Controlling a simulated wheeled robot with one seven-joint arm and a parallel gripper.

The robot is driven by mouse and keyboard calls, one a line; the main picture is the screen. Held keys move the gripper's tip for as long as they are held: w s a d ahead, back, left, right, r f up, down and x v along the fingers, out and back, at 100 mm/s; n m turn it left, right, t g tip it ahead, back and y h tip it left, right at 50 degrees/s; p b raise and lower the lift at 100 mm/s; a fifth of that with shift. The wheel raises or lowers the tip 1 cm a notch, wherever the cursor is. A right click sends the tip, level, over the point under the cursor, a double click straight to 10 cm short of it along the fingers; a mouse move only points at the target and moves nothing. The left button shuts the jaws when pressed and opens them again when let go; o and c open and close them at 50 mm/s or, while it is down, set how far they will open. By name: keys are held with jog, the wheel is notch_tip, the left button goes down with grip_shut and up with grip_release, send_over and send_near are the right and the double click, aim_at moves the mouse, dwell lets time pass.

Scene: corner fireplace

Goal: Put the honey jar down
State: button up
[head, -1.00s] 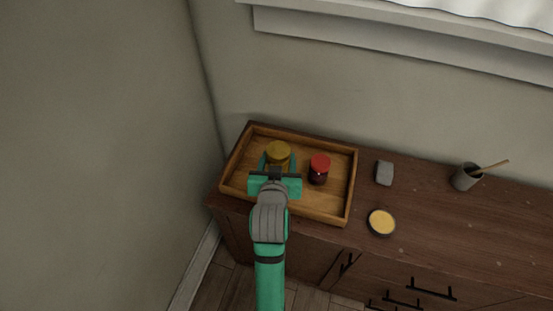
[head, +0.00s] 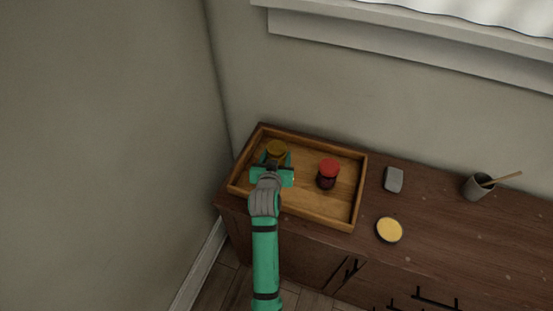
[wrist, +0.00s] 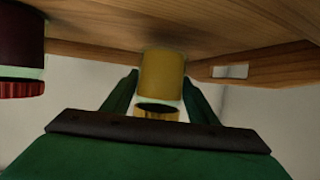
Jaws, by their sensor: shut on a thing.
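The honey jar (head: 276,149) has a gold-yellow lid and is at the left back part of the wooden tray (head: 361,190). My gripper (head: 274,161) is shut on it, one finger on each side. In the wrist view the honey jar (wrist: 162,75) shows amber between the green fingers, upside down in the picture, its base close against the tray's wood. I cannot tell whether it touches. My gripper hides its lower part in the head view.
A dark jar with a red lid (head: 328,173) stands in the tray, right of the honey jar. On the cabinet top (head: 440,225), outside the tray, are a grey block (head: 394,179), a round yellow-topped tin (head: 389,230) and a grey cup with a stick (head: 477,187). Walls stand behind and left.

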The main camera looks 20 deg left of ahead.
jog(key=shift+f, duration=0.7)
jog(key=shift+f, duration=0.2)
jog(key=o, duration=1.3)
jog(key=shift+r, duration=0.1)
jog(key=shift+s+r, duration=0.1)
jog(key=shift+s, duration=0.1)
jog(key=v, duration=1.1)
jog(key=shift+s+d+r, duration=0.1)
jog(key=shift+s+r, duration=0.1)
jog(key=shift+s, duration=0.05)
